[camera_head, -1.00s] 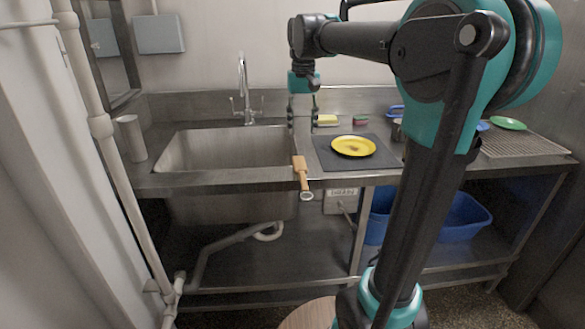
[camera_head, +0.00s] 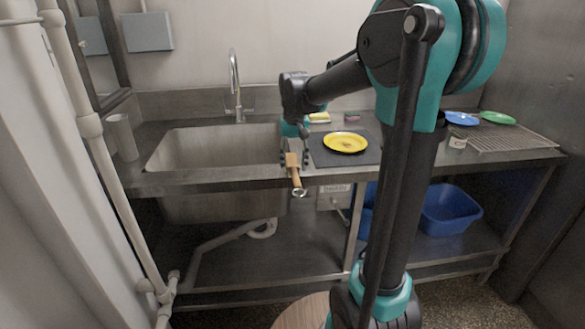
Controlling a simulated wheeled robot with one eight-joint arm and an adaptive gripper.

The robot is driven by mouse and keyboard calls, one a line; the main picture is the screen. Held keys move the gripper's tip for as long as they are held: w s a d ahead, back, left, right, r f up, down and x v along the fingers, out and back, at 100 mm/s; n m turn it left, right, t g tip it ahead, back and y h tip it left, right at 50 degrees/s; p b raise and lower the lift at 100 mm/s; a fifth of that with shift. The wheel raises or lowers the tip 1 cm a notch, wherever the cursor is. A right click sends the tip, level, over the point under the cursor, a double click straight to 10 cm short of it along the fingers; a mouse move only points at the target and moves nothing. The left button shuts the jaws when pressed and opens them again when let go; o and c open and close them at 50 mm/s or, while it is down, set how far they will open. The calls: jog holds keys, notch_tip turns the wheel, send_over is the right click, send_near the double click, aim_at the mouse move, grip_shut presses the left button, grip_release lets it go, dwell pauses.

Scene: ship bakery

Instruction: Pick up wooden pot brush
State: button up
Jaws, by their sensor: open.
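The wooden pot brush (camera_head: 295,177) lies at the front edge of the steel counter, just right of the sink. Its light wooden part rests on the counter edge, and its ring-shaped end sticks out past the front. My gripper (camera_head: 294,157) is low over the wooden part of the brush, pointing down, with its fingers apart on either side of it. I cannot tell whether the fingers touch the brush.
The steel sink (camera_head: 215,180) is to the left. A yellow plate (camera_head: 346,142) sits on a dark mat (camera_head: 322,160) to the right. A sponge (camera_head: 319,117) lies behind.

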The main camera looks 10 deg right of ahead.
jog(key=shift+f, duration=1.45)
